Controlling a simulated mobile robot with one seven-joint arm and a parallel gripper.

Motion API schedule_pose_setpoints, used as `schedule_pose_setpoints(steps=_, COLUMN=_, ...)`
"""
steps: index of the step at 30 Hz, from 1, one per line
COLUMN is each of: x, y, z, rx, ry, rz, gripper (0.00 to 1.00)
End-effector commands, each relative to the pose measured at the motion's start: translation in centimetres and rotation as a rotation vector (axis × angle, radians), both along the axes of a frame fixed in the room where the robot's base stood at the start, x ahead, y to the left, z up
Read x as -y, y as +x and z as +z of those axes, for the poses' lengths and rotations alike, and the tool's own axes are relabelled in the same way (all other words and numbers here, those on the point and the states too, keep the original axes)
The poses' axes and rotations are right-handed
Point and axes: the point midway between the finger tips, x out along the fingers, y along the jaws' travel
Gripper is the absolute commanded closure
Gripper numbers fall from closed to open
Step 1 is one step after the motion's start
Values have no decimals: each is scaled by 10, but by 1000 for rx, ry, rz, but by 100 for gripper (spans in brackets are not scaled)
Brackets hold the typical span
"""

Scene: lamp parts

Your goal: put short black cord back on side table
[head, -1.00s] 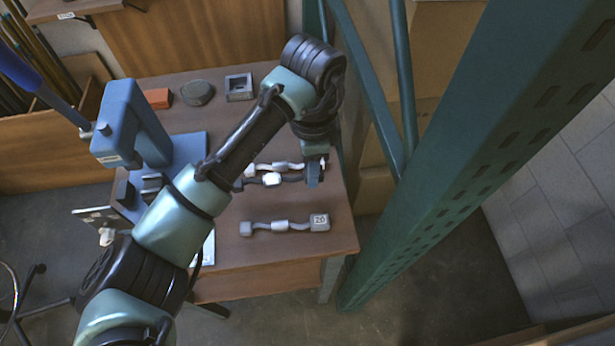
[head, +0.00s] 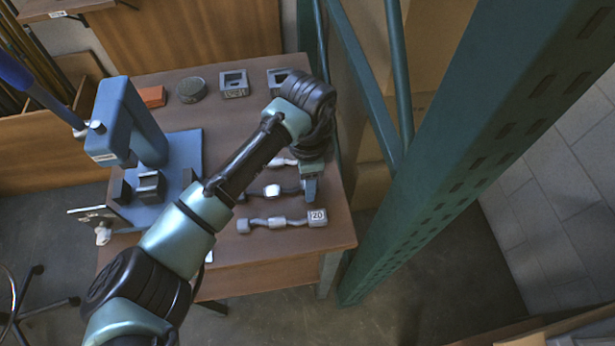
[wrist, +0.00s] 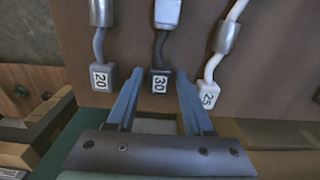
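The short black cord lies on the side table (head: 335,235) between two other cords. Its light middle piece (head: 272,190) shows in the head view, with its right end hidden by my gripper. In the wrist view its dark end block marked 30 (wrist: 160,82) sits between the tips of my gripper (wrist: 160,76). The fingers are spread, with a gap on each side of the block. In the head view my gripper (head: 310,188) points down at the table's right side.
A grey cord marked 20 (head: 280,222) lies nearer the front edge. A white cord marked 25 (wrist: 210,92) lies on the other side. A blue stand (head: 135,125) and small blocks occupy the left and back. A green rack post (head: 455,150) rises close to the right.

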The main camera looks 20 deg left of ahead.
Motion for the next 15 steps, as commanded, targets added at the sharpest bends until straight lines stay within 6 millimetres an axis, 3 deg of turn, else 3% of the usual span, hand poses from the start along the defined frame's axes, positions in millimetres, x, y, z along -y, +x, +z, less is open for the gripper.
schedule_pose_setpoints(steps=10, x=0, y=0, z=1, rx=-1, ry=1, rz=0, gripper=36)
schedule_pose_setpoints(steps=15, x=0, y=1, z=16, rx=2, ry=0, rz=-1, gripper=36)
